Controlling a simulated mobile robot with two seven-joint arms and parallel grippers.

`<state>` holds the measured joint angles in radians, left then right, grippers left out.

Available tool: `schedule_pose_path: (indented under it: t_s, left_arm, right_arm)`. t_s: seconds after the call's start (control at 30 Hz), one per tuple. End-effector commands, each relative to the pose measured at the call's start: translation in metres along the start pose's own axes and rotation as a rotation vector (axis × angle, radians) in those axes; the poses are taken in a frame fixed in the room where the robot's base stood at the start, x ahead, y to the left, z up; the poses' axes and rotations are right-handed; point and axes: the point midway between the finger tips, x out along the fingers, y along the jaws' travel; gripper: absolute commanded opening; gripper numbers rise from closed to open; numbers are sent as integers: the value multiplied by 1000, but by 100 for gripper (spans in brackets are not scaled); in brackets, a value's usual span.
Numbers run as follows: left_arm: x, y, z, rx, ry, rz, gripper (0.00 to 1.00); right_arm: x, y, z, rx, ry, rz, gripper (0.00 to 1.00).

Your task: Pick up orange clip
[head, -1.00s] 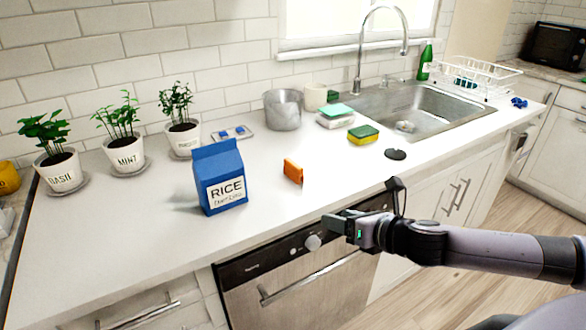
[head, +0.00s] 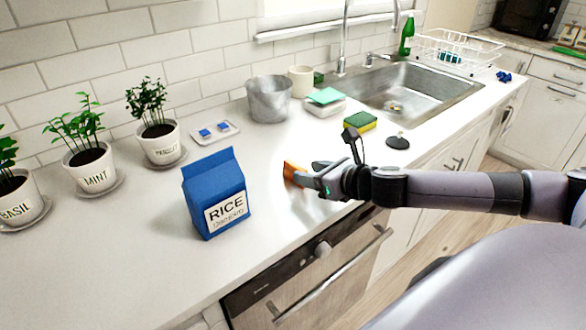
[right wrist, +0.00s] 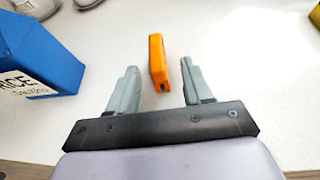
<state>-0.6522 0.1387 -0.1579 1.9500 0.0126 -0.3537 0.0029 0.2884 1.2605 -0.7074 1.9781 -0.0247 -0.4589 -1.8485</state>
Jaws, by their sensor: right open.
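The orange clip (head: 291,174) stands on the white counter, to the right of the blue rice bag. My right gripper (head: 303,174) is open at the clip, and its fingers hide part of the clip in the head view. In the right wrist view the clip (right wrist: 157,60) stands ahead of and partly between the fingertips of my right gripper (right wrist: 160,72). My left gripper is not in view.
The blue rice bag (head: 214,193) stands close on the left; it also shows in the right wrist view (right wrist: 40,50). A metal pot (head: 269,98), a green and yellow sponge (head: 360,122) and a black disc (head: 397,142) lie beyond. The counter's front edge is near my arm.

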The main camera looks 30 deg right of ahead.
Motion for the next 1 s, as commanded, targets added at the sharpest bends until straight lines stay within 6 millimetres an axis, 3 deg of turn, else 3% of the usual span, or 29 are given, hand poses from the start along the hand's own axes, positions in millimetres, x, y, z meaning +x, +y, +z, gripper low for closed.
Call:
schedule_pose_path:
  t_s: [0.6, 0.9, 0.93, 1.0]
  left_arm:
    - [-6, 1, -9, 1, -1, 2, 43]
    - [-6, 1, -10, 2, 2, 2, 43]
    - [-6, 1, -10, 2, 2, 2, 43]
    - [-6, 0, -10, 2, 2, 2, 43]
  right_arm:
    - [54, 3, -2, 2, 0, 1, 50]
    - [56, 3, -3, -1, 1, 1, 50]
    - [56, 3, -3, -1, 1, 1, 44]
    - [56, 3, -3, -1, 1, 1, 21]
